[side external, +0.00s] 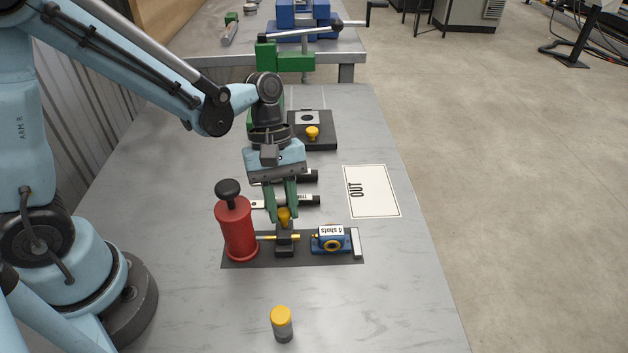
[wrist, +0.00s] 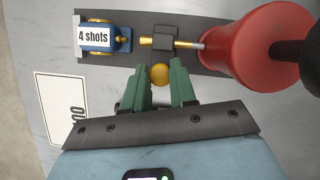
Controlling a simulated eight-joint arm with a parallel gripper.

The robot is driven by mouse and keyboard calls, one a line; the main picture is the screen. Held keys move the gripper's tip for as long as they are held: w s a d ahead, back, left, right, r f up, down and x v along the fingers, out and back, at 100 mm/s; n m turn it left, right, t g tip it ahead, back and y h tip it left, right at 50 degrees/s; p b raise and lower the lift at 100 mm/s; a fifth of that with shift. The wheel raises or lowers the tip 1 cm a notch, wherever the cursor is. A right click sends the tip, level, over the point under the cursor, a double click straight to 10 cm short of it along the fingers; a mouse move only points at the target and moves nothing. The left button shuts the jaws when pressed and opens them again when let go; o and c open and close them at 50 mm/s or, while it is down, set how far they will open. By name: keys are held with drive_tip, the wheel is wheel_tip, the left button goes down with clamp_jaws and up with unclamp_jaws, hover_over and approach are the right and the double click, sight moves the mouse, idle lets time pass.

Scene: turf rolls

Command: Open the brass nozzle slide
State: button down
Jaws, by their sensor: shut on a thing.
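My gripper (side external: 284,212) points down with its green fingers on either side of a yellow-brass knob (side external: 284,216), shut on it. The knob stands over a small black block (side external: 285,245), which appears to be the nozzle slide, with a brass rod (side external: 270,237) reaching left to the red cylinder (side external: 238,230). In the wrist view the knob (wrist: 160,74) shows between the fingertips, beside the black block (wrist: 160,40). A blue unit labelled "4 shots" (side external: 330,232) with a brass ring sits right of the block. A small gap separates them. The fingers partly hide the knob.
The pieces stand on a dark base plate (side external: 300,259). Black-handled tools (side external: 305,199) lie behind it. A white "OUT" card (side external: 372,190) lies to the right. A yellow-capped grey cylinder (side external: 282,324) stands in front. A dark plate (side external: 325,140) with another yellow knob is farther back.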

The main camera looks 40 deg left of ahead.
drive_tip(key=shift+s+a, duration=0.45)
drive_tip(key=c, duration=0.9)
unclamp_jaws()
drive_tip(key=v, duration=1.2)
